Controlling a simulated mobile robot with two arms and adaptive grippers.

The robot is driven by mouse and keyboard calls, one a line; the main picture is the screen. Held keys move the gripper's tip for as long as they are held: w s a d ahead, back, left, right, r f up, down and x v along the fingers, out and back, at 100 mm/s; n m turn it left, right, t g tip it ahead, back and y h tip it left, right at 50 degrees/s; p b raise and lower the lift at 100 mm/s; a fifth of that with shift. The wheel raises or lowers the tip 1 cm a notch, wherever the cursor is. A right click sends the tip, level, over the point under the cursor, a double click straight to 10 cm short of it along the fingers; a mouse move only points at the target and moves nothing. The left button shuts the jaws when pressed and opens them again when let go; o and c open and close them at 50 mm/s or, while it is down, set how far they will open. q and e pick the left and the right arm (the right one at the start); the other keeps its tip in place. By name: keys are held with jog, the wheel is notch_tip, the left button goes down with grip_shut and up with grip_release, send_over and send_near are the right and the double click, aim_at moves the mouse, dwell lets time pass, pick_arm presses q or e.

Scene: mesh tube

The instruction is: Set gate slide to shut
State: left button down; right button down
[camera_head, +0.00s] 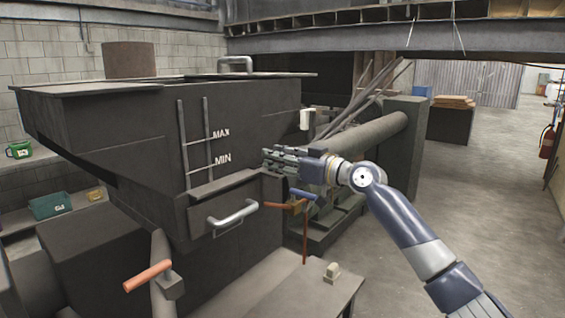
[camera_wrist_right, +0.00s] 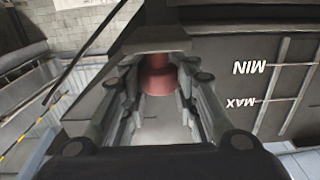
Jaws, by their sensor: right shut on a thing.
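A dark hopper (camera_head: 110,125) with a MIN/MAX gauge fills the left and middle of the head view. A flat plate with a silver bar handle (camera_head: 232,213) is on its lower front. I cannot tell for certain which part is the gate slide. My right gripper (camera_head: 272,158) is at the hopper's right side, above an orange-brown lever (camera_head: 284,205). In the wrist view my right gripper (camera_wrist_right: 158,92) is shut on a red-brown cylindrical part (camera_wrist_right: 157,74) between its fingers. That part is hidden in the head view. My left gripper is not in view.
An orange-handled lever (camera_head: 148,276) sticks out at the lower left. A blue-handled valve (camera_head: 303,194) is just below my right gripper. A small beige block (camera_head: 332,271) stands on the low surface in front. The floor at the right is open, with a red extinguisher (camera_head: 547,142) by the wall.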

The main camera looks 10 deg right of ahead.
jog(key=shift+r, duration=0.15)
jog(key=c, duration=1.3)
grip_release()
jog(key=shift+w, duration=0.1)
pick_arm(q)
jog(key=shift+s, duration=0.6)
pick_arm(e)
jog(key=shift+o, duration=0.3)
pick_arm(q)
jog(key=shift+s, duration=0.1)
pick_arm(e)
jog(key=shift+s+d, duration=0.4)
jog(key=shift+s, duration=0.05)
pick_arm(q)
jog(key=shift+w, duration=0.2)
pick_arm(e)
jog(key=v, duration=1.1)
